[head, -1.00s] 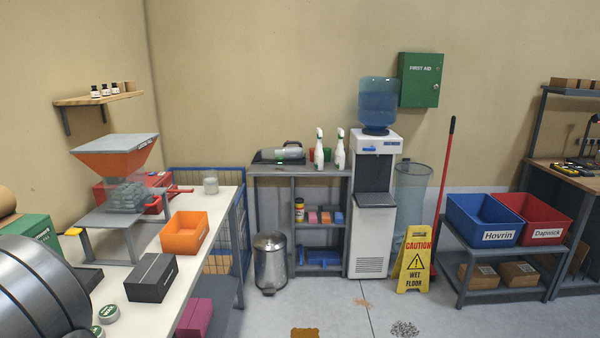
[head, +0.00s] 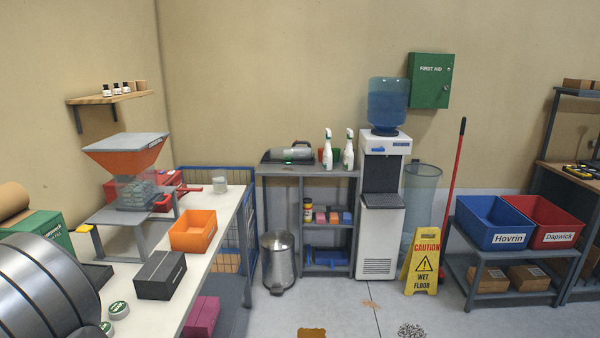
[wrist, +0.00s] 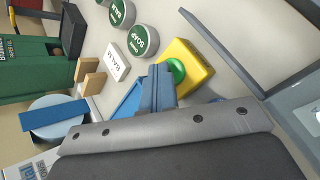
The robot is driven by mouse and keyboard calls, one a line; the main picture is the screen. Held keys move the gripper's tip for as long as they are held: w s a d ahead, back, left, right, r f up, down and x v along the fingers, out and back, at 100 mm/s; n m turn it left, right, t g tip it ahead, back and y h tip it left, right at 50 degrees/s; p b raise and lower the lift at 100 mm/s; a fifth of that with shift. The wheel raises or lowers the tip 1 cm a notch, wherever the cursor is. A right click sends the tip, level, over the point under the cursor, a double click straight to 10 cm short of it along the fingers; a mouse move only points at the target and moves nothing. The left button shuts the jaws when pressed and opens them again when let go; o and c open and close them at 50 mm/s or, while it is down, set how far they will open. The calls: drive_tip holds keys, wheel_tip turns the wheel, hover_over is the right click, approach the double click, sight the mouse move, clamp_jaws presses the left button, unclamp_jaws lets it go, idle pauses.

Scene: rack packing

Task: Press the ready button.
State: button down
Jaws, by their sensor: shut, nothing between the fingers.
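The green round button (wrist: 176,71) sits on a yellow box (wrist: 190,62) on the light bench top in the wrist view. My gripper (wrist: 160,70) has its blue fingers together with nothing between them. Its tips overlap the button's left side in the picture. I cannot tell whether they touch the button or hang above it. The button cannot be made out in the head view, where my arm (head: 40,290) fills the lower left corner.
Round soap tins (wrist: 138,38), a small white box (wrist: 117,62) and wooden blocks (wrist: 88,72) lie near the button. A grey-edged frame (wrist: 240,45) is to its right. The bench (head: 205,290) also bears an orange bin (head: 193,231) and a dark box (head: 160,276).

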drive_tip(key=shift+r, duration=0.35)
drive_tip(key=shift+r, duration=3)
drive_tip(key=shift+f, duration=3.2)
